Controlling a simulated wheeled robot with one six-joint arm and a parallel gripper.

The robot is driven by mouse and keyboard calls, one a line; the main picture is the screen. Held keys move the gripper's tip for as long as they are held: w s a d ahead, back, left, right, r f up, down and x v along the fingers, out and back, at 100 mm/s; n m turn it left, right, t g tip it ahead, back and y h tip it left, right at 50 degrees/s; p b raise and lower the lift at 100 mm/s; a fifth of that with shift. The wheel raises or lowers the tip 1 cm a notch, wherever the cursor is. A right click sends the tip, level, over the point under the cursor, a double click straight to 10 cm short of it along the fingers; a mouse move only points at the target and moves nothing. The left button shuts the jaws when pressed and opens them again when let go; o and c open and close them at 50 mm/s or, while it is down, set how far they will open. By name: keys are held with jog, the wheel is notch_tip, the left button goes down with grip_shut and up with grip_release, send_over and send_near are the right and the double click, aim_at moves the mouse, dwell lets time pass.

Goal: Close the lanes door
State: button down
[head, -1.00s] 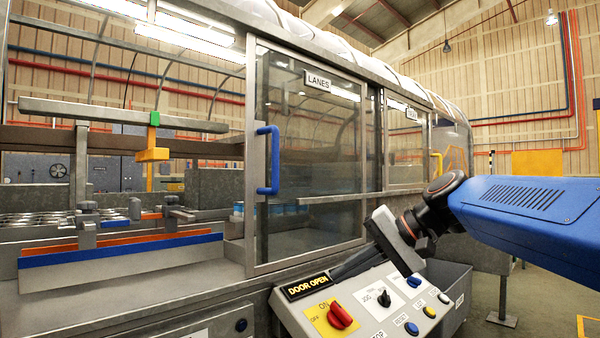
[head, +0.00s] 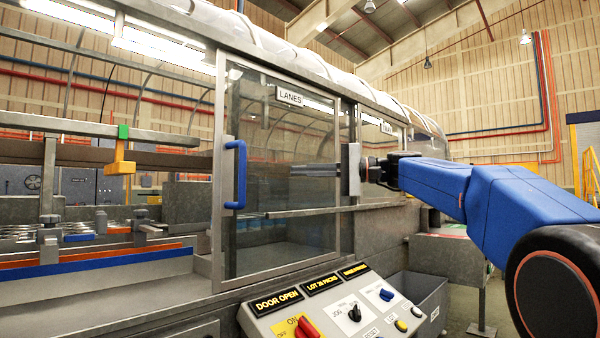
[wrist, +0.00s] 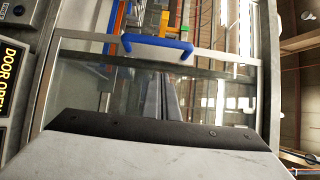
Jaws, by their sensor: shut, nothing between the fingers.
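The lanes door (head: 285,215) is a glass sliding panel in a grey metal frame, marked LANES (head: 290,96). A blue vertical handle (head: 236,175) is on its left edge. The bay to its left is uncovered, so the door stands open. My gripper (head: 292,170) is shut and empty, in front of the glass, to the right of the handle and apart from it. In the wrist view the handle (wrist: 157,47) lies across the top, beyond the fingers (wrist: 162,98); the glass (wrist: 90,85) fills much of the middle.
A console (head: 350,310) with knobs and buttons stands below the door; its display (head: 277,302) reads DOOR OPEN. A horizontal rail (head: 330,208) crosses the glass below my gripper. A second panel (head: 381,165) is to the right. A yellow block (head: 121,168) hangs in the open bay.

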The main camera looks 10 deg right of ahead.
jog(key=a, duration=1)
jog(key=shift+w+a, duration=0.4)
jog(key=shift+w, duration=0.05)
